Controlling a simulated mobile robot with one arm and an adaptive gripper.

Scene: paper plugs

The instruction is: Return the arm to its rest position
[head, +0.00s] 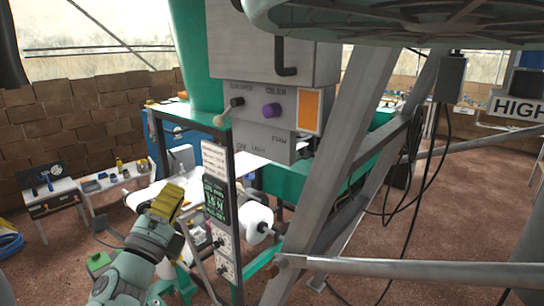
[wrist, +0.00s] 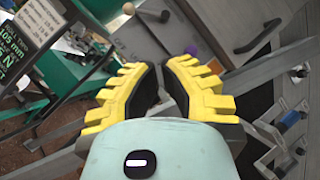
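My gripper (head: 163,203) shows in the head view at lower left, in front of the machine frame. It has yellow fingers at the end of my pale green arm. In the wrist view its two yellow fingers with black pads (wrist: 161,82) stand close together, with at most a narrow gap. I see nothing held between them. Whether they count as open or shut is unclear. My gripper appears apart from the machine, though the distance is hard to judge.
A white roll (head: 258,222) and slanted grey beams (head: 345,150) are further right. Small workbenches (head: 85,195) stand at left.

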